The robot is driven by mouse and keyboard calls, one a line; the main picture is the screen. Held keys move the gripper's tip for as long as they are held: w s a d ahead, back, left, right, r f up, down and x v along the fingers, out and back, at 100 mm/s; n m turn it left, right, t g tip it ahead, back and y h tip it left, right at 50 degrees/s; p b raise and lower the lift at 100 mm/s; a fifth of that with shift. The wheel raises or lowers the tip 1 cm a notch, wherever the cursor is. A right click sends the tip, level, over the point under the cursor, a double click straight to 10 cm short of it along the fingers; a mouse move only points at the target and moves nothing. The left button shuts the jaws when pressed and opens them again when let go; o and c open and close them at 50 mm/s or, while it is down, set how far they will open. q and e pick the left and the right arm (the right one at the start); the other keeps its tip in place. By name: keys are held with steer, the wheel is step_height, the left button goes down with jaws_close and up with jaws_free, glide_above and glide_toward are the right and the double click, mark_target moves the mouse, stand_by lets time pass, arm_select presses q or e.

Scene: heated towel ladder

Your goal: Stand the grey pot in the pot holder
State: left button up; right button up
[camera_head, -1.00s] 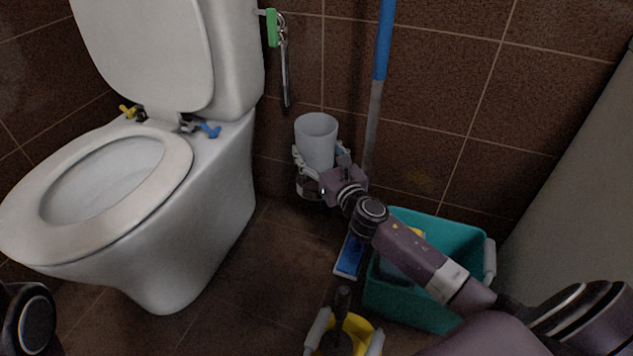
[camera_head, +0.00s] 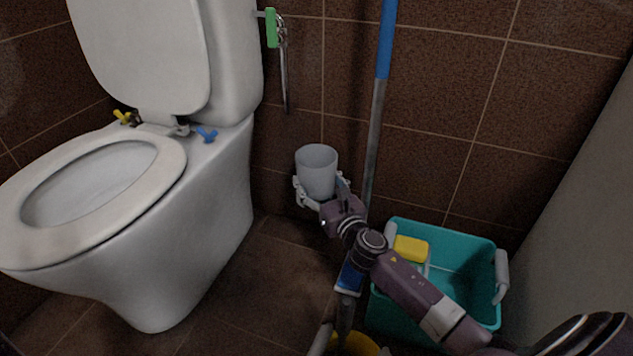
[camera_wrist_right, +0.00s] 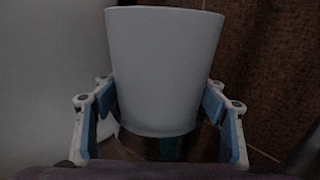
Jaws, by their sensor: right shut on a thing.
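The grey pot (camera_head: 317,173), a pale tapered cup, is upright with its open mouth up. My right gripper (camera_head: 320,192) is shut on it, with a finger on each side. The pot is in front of the tiled wall, right of the toilet. I cannot make out the pot holder; the space behind and below the pot is largely covered by the pot and gripper. My left gripper is not in view.
The toilet (camera_head: 190,230) fills the left. A blue-handled mop (camera_head: 376,110) leans at the wall, right of the pot. A teal bucket (camera_head: 465,265) with a yellow sponge (camera_head: 411,248) stands right. A yellow container (camera_head: 358,345) is cut off below. Floor between toilet and mop is clear.

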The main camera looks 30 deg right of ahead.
steer(key=shift+f, duration=0.2)
steer(key=o, duration=1.1)
steer(key=shift+c, duration=0.2)
